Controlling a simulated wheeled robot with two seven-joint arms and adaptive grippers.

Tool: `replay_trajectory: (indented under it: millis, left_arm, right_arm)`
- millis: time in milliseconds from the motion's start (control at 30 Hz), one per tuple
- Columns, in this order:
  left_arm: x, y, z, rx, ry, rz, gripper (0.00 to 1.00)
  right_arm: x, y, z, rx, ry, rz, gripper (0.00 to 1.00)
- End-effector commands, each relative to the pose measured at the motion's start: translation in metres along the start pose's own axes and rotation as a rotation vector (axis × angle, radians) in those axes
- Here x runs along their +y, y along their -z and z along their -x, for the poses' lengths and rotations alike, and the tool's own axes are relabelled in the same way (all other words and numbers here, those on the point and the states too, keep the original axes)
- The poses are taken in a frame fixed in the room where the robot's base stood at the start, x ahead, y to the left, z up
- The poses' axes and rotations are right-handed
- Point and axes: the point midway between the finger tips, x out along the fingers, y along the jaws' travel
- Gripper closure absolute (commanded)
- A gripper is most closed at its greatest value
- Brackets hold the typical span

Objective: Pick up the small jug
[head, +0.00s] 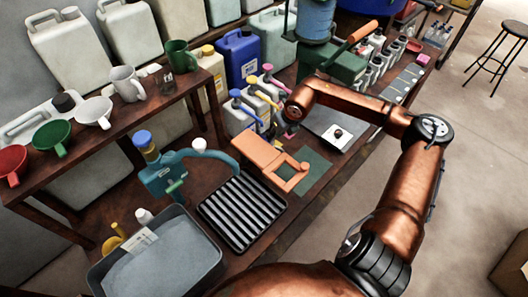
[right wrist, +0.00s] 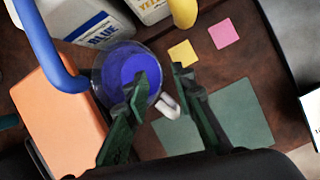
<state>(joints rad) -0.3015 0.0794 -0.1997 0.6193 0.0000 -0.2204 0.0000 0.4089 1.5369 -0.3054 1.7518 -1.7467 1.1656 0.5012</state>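The small jug (right wrist: 122,68) shows in the right wrist view as a clear round vessel with blue inside and a pale handle (right wrist: 168,106) at its lower right. It stands upright under a blue pump spout. My right gripper (right wrist: 160,74) is open above it. One finger overlaps the jug's right side and the other is beyond the handle, with a gap between them. I cannot tell whether either finger touches it. In the head view my right gripper (head: 283,122) is down by the pump bottles, and I cannot make out the jug there. My left gripper is not in view.
An orange device (head: 270,157) stands close beside the jug, by a green mat (head: 313,168). Pump bottles (head: 240,117) crowd the back. A slatted black tray (head: 242,212) and grey basin (head: 165,262) are nearer. Jugs and funnels stand on a raised shelf (head: 85,150) at left.

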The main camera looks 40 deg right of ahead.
Motion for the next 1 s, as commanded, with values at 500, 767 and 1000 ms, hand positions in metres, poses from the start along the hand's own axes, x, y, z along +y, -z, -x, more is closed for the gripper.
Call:
replay_trajectory:
  millis: [500,767,1000]
  left_arm:
    - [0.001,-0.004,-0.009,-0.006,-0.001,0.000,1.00]
    - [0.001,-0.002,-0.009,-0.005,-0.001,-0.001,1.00]
    - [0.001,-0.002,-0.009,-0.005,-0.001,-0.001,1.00]
  right_arm:
    - [0.001,0.000,-0.033,-0.001,0.001,0.000,0.81]
    - [0.001,0.000,-0.033,0.000,0.001,-0.001,0.99]
    - [0.001,0.000,-0.033,0.000,0.000,-0.001,1.00]
